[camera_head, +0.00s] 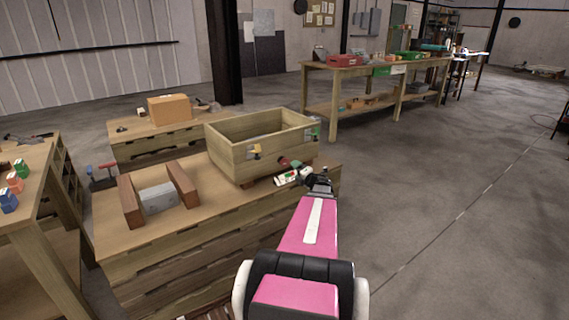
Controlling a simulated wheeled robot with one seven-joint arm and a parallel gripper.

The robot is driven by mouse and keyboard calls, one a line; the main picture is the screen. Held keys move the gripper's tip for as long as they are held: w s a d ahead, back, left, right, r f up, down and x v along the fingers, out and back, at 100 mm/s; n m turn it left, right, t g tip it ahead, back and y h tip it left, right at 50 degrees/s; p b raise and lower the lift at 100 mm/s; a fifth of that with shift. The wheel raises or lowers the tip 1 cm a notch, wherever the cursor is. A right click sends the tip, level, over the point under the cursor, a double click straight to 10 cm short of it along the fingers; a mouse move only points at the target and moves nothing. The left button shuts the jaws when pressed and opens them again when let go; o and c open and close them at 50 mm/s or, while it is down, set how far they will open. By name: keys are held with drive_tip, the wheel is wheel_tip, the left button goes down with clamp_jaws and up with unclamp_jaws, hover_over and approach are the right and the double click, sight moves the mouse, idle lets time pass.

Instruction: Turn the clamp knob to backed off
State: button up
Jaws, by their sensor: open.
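My gripper (317,180) is at the end of my pink arm, by the right end of the near wooden workbench (120,235). It is small in the picture; its jaws are open and I see nothing between them. Just left of it is a small white piece (282,180) with red and green marks. A dark red round part (284,162) shows close by, at the foot of the wooden crate. I cannot tell whether it is the clamp knob, nor how any knob is turned. A device with a red handle (107,166) stands at the bench's left edge.
The open wooden crate (238,160), with small yellow and green parts on its side, stands close left of my gripper. A grey block (158,198) sits between two brown boards. Another table (30,215) is at left. The floor at right is clear.

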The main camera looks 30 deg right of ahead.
sight(286, 163)
drive_tip(key=w+m, duration=0.3)
drive_tip(key=m, duration=0.3)
drive_tip(key=w+m, duration=0.4)
drive_tip(key=m, duration=0.2)
drive_tip(key=w+m, duration=0.3)
drive_tip(key=m, duration=0.3)
drive_tip(key=shift+w+a, duration=0.3)
drive_tip(key=shift+w, duration=0.1)
drive_tip(key=c, duration=0.9)
